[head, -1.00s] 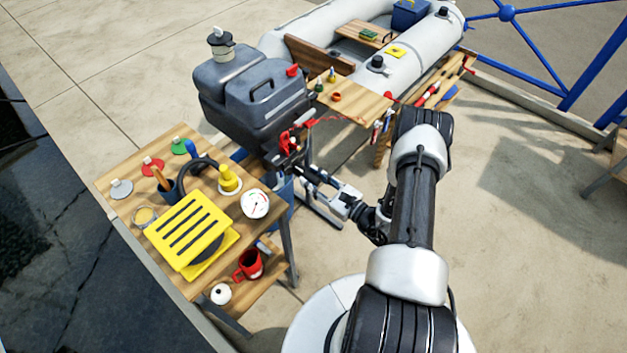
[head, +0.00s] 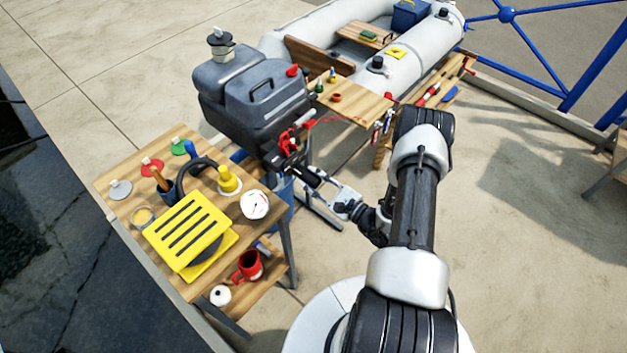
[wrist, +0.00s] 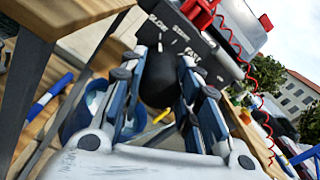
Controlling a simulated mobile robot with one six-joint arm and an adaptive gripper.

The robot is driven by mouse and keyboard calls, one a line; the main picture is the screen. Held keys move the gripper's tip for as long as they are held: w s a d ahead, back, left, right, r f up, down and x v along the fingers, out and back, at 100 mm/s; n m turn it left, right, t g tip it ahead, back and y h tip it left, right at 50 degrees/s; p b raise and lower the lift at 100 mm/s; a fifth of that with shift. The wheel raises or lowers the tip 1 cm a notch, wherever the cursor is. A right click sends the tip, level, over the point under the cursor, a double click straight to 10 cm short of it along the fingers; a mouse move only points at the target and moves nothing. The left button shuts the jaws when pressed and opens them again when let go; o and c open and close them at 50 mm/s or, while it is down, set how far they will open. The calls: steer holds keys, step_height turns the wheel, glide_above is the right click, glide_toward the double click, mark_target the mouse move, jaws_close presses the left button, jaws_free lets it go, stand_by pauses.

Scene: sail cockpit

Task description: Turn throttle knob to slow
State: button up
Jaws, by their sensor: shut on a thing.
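The throttle knob (wrist: 160,80) is a black cylinder on the outboard motor's tiller. In the wrist view it sits between my gripper's two fingers (wrist: 162,85), which are shut on it from either side. White lettering on the dark housing (wrist: 190,30) above it seems to read SLOW, START and FAST. In the head view my gripper (head: 322,181) reaches the tiller under the grey outboard motor (head: 255,100); the knob is small and partly hidden there.
A red coiled cord (wrist: 245,70) hangs right of the knob, near a red part (wrist: 200,12). A wooden workbench (head: 120,215) stands left of my gripper with a yellow slotted box (head: 188,225) and several small items. The inflatable boat (head: 290,35) lies behind. Floor to the right is open.

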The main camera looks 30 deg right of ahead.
steer(key=o, duration=1.1)
steer(key=v, duration=1.2)
